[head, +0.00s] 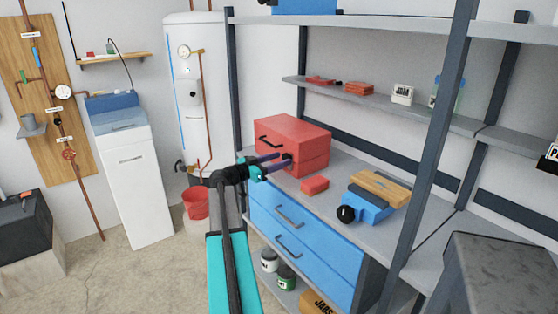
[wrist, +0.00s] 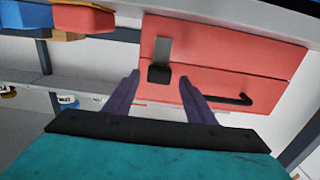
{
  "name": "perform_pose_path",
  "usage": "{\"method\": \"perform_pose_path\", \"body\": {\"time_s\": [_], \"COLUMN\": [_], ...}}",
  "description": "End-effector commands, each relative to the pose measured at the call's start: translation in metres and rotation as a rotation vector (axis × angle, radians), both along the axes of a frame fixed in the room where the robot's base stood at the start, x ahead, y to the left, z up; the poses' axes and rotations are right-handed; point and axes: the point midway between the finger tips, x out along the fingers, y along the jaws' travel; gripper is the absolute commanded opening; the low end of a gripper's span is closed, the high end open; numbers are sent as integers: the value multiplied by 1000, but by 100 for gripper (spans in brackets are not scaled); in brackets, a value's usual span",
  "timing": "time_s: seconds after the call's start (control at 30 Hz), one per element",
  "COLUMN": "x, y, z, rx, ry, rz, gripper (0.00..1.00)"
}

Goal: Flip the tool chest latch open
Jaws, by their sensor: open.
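The red tool chest (head: 301,139) stands on the grey workbench, with a black handle on its front. In the wrist view the chest (wrist: 225,62) fills the upper right and appears upside down. Its latch (wrist: 163,48) is a grey strap with a black end, lying across the seam between the two red parts. In the head view the latch (head: 288,157) is a small dark spot, partly hidden by my fingers. My gripper (head: 279,161) is open in front of the latch. In the wrist view my gripper (wrist: 160,77) has one purple finger on each side of the latch's black end; contact cannot be told.
A small red box (head: 315,184) and a blue vise-like tool (head: 366,206) with a wooden block (head: 380,187) lie right of the chest. Blue drawers (head: 290,220) are below. A dark shelf post (head: 440,130) rises on the right.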

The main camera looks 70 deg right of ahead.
Motion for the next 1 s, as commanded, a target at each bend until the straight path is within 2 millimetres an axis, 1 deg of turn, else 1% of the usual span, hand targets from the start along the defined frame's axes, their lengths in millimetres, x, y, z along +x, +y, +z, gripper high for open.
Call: {"method": "perform_pose_path", "body": {"time_s": [0.13, 0.43, 0.47, 0.5, 0.73, 0.8, 0.83, 0.9, 1.0], "x": [-5, -5, -5, -5, -5, -5, -5, -4, -3], "y": [-7, -7, -7, -7, -7, -8, 9, 0, -4], "z": [0, 0, 0, 0, 0, 0, 0, 0, 0], "rx": [0, 0, 0, 0, 0, -1, -1, -1, -3], "ry": [0, 0, 0, 0, 0, 1, 1, 1, 2], "rz": [-1, -1, -1, -1, 0, 1, 4, 1, 1], "gripper": [50, 50, 47, 40, 1, 0, 0, 0, 0]}}
